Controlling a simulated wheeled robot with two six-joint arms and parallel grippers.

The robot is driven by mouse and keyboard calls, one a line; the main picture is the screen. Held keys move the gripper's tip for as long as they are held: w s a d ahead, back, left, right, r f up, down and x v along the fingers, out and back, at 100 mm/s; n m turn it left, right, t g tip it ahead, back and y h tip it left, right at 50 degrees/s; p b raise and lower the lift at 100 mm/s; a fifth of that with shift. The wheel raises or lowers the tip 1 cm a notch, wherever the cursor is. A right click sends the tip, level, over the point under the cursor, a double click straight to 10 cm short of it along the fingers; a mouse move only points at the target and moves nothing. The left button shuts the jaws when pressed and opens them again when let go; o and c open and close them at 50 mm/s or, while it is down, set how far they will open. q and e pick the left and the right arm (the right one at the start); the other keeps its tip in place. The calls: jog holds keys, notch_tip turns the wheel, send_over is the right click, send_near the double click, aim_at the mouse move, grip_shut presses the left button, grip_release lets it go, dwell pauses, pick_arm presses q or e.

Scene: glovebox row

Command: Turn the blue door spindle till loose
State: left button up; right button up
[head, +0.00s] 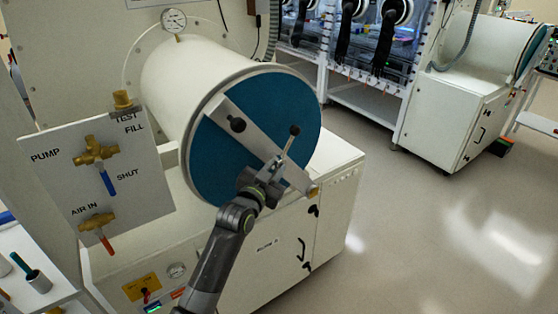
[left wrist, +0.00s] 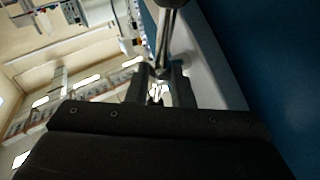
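The blue round door (head: 216,153) closes the end of a white cylindrical chamber. A pale metal bar (head: 228,111) crosses it diagonally, with a dark knob at its upper left and a brass-coloured end at its lower right. The spindle handle (head: 287,146), a metal rod with a dark ball end, stands at the bar's middle. My left gripper (head: 270,176) is at the lower part of this handle. In the left wrist view the rod (left wrist: 166,38) runs between the fingertips, which appear closed on it. The spindle's threaded part is hidden. My right gripper is out of view.
A valve panel (head: 75,187) with brass valves, one blue and one red lever, stands left of the door. A white cabinet (head: 275,262) is below. Another glovebox (head: 365,50) stands behind at right. The floor (head: 440,230) at right is clear.

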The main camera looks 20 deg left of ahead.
pick_arm(q)
jog(key=shift+w+d, duration=0.2)
jog(key=shift+w, duration=1.15)
jog(key=shift+c, duration=0.3)
grip_shut()
